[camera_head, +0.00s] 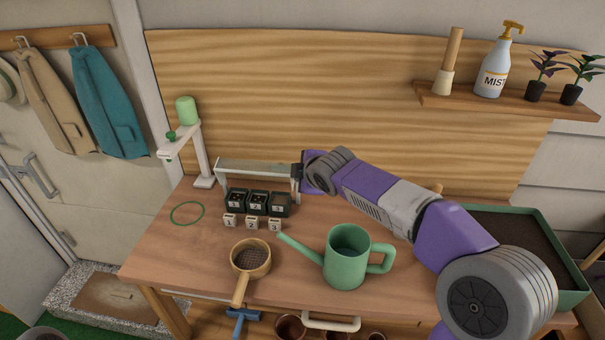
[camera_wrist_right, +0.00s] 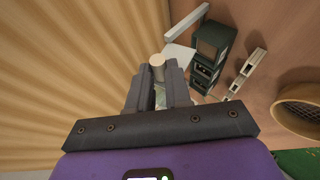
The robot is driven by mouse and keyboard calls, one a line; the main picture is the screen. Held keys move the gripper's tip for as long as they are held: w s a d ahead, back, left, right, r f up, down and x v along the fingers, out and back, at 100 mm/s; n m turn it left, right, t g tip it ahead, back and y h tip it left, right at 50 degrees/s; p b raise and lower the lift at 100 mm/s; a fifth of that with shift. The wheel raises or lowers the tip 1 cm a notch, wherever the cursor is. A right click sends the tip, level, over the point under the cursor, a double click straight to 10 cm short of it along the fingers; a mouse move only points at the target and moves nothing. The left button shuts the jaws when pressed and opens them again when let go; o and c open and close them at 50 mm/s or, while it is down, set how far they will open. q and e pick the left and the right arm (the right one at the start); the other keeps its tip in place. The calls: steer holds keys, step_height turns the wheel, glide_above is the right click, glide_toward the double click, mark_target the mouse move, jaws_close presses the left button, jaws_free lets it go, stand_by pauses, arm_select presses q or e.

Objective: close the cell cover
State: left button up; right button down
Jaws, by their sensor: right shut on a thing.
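The cell cover (camera_head: 256,165) is a pale frame with a long panel, raised at the back of three dark green seed cells (camera_head: 257,203). The cells are uncovered at the front and top. My right gripper (camera_head: 297,177) is at the cover's right end. In the right wrist view, my right gripper (camera_wrist_right: 159,82) is shut on a cream round peg (camera_wrist_right: 157,67), which seems to be the cover's handle. A pale part of the cover (camera_wrist_right: 180,57) shows just beyond it, beside the cells (camera_wrist_right: 208,55). My left gripper is not in view.
Numbered white blocks (camera_head: 251,223) stand in front of the cells. A green watering can (camera_head: 346,258), a sieve (camera_head: 250,258) and a green ring (camera_head: 187,213) are on the bench. A white stand (camera_head: 200,158) rises left of the cover. A soil tray (camera_head: 520,230) is at the right.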

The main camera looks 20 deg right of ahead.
steer(key=c, duration=1.1)
jaws_free()
steer(key=shift+o, duration=0.2)
steer(key=p+v, duration=0.1)
steer(key=v, duration=0.6)
steer(key=shift+s+r+p, duration=0.2)
steer(key=shift+s+p, duration=0.05)
steer(key=shift+p, duration=0.15)
